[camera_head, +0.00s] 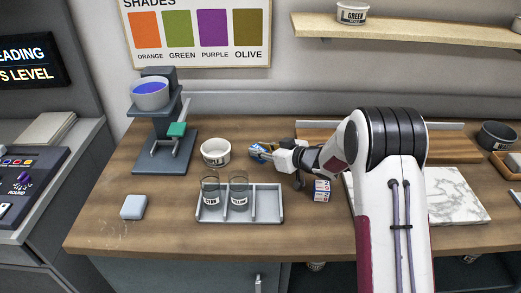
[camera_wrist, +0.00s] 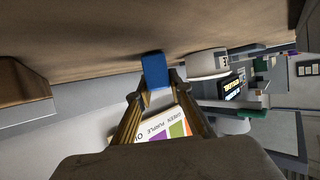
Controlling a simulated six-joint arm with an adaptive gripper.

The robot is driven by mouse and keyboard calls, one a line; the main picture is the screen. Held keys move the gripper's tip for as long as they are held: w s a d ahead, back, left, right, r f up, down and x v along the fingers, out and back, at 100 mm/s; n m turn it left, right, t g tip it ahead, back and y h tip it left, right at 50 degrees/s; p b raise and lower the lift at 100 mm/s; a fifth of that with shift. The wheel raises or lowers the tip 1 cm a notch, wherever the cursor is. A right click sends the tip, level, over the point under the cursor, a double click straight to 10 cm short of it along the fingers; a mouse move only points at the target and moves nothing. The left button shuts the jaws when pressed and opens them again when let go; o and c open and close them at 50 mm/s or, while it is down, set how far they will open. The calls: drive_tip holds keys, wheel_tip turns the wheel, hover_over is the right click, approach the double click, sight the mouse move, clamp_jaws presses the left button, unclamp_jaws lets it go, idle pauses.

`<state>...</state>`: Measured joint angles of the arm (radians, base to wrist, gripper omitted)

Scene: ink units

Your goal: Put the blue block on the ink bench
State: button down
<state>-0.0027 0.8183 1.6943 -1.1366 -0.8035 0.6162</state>
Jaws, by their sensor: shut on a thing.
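The blue block (camera_wrist: 155,70) is between my fingertips in the wrist view. My gripper (camera_wrist: 157,90) is shut on it. In the head view my gripper (camera_head: 262,152) reaches left over the wooden ink bench (camera_head: 300,239), and only a small bit of blue (camera_head: 256,153) shows at its tips. The block is close to the bench top. I cannot tell whether it touches the bench. A white tub (camera_head: 215,153) stands just left of the gripper and also shows in the wrist view (camera_wrist: 207,64), to the right of the block.
A grey tray (camera_head: 266,204) with two labelled jars is in front of the gripper. Small labelled boxes (camera_head: 322,191) and a marble slab (camera_head: 460,196) are to the right. A stand with a bowl of blue ink (camera_head: 150,95) is at left. Bench space behind the tub looks clear.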

drive_tip(key=shift+f, duration=0.15)
drive_tip(key=c, duration=1.8)
unclamp_jaws()
drive_tip(key=shift+r, duration=0.2)
drive_tip(key=shift+s+d+r, duration=0.25)
drive_tip(key=shift+s+d, duration=0.15)
drive_tip(key=shift+d, duration=0.1)
drive_tip(key=shift+v, duration=0.9)
drive_tip(key=shift+a+r, duration=0.1)
drive_tip(key=shift+r, duration=3.35)
